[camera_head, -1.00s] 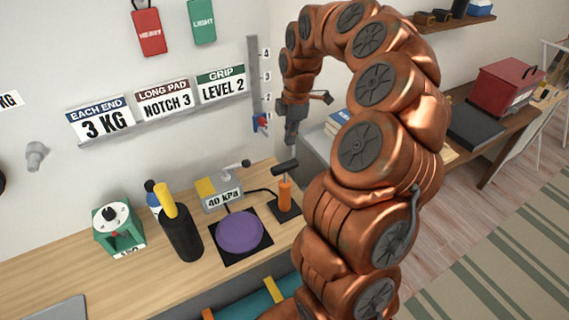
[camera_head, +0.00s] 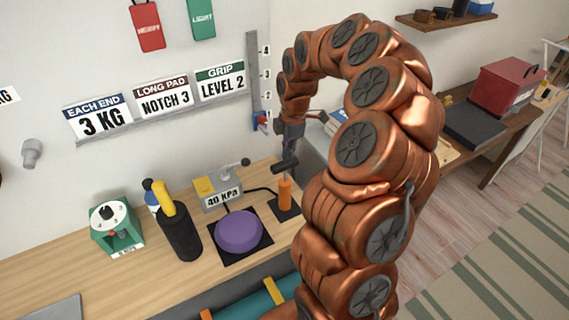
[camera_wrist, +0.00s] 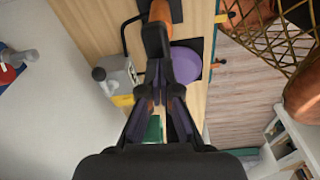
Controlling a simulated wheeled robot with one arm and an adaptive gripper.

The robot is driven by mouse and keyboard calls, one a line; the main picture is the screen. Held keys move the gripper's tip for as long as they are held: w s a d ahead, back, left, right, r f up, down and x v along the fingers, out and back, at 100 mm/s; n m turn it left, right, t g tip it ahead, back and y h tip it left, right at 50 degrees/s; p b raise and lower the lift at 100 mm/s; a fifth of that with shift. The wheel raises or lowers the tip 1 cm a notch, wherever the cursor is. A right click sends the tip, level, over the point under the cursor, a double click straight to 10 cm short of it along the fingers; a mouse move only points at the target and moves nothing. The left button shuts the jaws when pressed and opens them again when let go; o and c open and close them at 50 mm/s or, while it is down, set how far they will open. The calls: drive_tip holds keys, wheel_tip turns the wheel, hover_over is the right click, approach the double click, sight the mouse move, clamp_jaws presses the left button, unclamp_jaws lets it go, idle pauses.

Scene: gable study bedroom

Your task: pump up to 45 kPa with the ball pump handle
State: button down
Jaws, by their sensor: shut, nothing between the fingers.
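The ball pump has an orange body (camera_head: 284,194) and a black T-shaped handle (camera_head: 285,165), raised above the body, at the right of the wooden desk. My gripper (camera_head: 289,151) is shut and empty, pointing down right over the handle. In the wrist view my shut fingertips (camera_wrist: 159,66) lie close to the black handle (camera_wrist: 154,38), with the orange body (camera_wrist: 160,12) beyond it. I cannot tell whether they touch. The grey gauge box (camera_head: 206,206) reads 40 kPa. The purple round pad (camera_head: 239,231) lies on a black square beside it.
A wall rail (camera_head: 260,80) with a red and blue slider (camera_head: 260,122) is behind my gripper. Wall signs hang left of it.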

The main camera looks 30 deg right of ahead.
sight(297, 159)
drive_tip(key=shift+f, duration=0.2)
drive_tip(key=shift+f+b, duration=1.45)
drive_tip(key=shift+f, duration=1.1)
drive_tip(key=shift+r, duration=0.15)
drive_tip(key=shift+s+d+r, duration=0.2)
drive_tip(key=shift+d+r, duration=0.05)
drive_tip(key=shift+d, duration=0.5)
drive_tip(key=shift+s+d+r, duration=0.15)
drive_tip(key=shift+d+r, duration=0.1)
drive_tip(key=shift+d, duration=0.5)
wheel_tip(297, 159, up, 12)
drive_tip(key=d, duration=0.1)
drive_tip(key=shift+s+d, duration=0.1)
